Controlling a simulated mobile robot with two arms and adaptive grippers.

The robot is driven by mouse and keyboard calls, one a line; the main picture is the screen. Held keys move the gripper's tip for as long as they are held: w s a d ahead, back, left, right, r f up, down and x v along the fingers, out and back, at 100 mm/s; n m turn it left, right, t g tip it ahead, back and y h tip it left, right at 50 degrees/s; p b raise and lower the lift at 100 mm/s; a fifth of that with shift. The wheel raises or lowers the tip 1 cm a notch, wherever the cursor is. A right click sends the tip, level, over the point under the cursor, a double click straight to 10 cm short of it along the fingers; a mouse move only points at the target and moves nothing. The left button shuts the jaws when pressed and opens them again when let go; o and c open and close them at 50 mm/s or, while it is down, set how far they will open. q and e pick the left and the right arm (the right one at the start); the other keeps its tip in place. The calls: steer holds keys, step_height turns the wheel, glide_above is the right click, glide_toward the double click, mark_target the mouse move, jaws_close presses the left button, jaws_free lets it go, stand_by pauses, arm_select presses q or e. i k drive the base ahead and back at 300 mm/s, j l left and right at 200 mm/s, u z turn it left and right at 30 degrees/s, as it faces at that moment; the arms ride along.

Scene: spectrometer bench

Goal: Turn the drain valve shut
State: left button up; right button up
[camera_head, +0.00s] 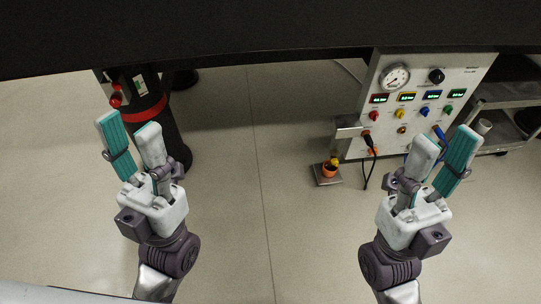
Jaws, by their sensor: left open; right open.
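A light grey control panel (426,100) stands at the right with a gauge, a black knob, several small displays and coloured knobs. At its lower left, a small yellow part (335,161) shows above an orange cup (329,171); it may be the drain valve, but it is too small to tell its position. My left gripper (130,134) is open and empty, in front of a black column at the left. My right gripper (442,155) is open and empty, in front of the panel's lower right in the picture. Its fingers hide part of the panel.
A dark overhead edge (250,35) crosses the top. A black column (155,125) with a red band stands at the left. A grey cart (505,100) with shelves stands at the far right. A black cable (370,165) hangs from the panel.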

mark_target(334, 161)
steer(key=i+l+u, duration=0.15)
steer(key=l+u, duration=1.15)
steer(key=u, duration=0.15)
steer(key=l+u, duration=0.45)
steer(key=k+l, duration=0.15)
steer(key=l, duration=0.2)
steer(key=k+l+u, duration=0.1)
steer(key=l, duration=0.25)
steer(key=k+l, duration=0.15)
steer(key=l, duration=0.2)
steer(key=k+l, duration=0.15)
steer(key=l, duration=0.2)
steer(key=k+l+u, duration=0.1)
steer(key=l, duration=0.25)
